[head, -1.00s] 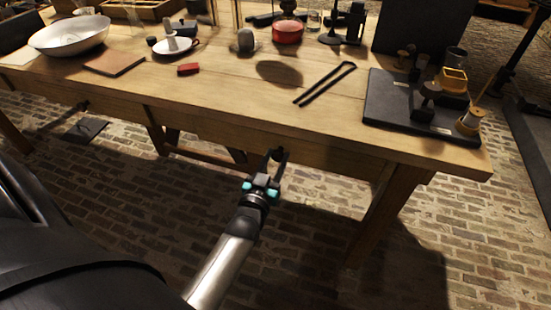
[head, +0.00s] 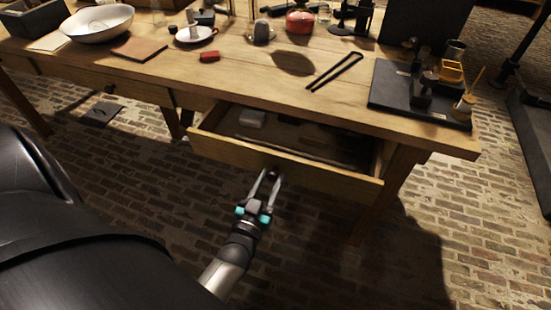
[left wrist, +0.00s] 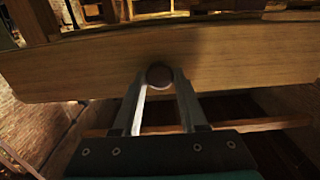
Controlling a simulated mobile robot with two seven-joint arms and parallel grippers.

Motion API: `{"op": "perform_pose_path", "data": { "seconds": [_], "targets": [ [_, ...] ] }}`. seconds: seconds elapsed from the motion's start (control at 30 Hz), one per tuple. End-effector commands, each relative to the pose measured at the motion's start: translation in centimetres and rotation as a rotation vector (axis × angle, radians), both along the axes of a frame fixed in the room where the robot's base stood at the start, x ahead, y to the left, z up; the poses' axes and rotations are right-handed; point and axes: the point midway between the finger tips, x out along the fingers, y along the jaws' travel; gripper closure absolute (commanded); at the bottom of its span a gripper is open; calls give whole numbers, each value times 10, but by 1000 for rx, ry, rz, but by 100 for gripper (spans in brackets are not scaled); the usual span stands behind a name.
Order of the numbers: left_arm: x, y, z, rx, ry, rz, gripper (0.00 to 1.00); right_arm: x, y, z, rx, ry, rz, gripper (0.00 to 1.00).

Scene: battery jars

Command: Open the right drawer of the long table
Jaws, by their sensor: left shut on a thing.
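The long wooden table (head: 200,78) stands across the head view. Its right drawer (head: 318,174) is pulled partway out, and a pale block and dark items show inside it. My left gripper (head: 268,178) is at the drawer's front face, shut on its round dark knob. In the left wrist view the knob (left wrist: 159,75) sits between the two fingertips, with the drawer front (left wrist: 240,62) right behind it. My right gripper is not in view.
The table's left drawer (head: 80,80) is closed. The brick floor in front of the drawer is clear.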

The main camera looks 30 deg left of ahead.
Motion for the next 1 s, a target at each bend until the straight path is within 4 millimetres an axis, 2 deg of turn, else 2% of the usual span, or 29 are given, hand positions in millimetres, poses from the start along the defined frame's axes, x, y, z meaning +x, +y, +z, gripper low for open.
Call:
{"op": "perform_pose_path", "data": {
  "seconds": [0.03,0.2,0.5,0.7,1.0],
  "targets": [
    [-12,-3,1,-2,8,0,100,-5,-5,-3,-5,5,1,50],
    [-49,-12,1,-3,8,0,100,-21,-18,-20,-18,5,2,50],
    [-105,-25,0,0,5,0,100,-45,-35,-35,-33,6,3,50],
    [-130,-31,0,-1,4,0,100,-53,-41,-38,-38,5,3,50],
    [-143,-34,-1,-1,2,0,100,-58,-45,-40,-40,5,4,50]
  ]
}}
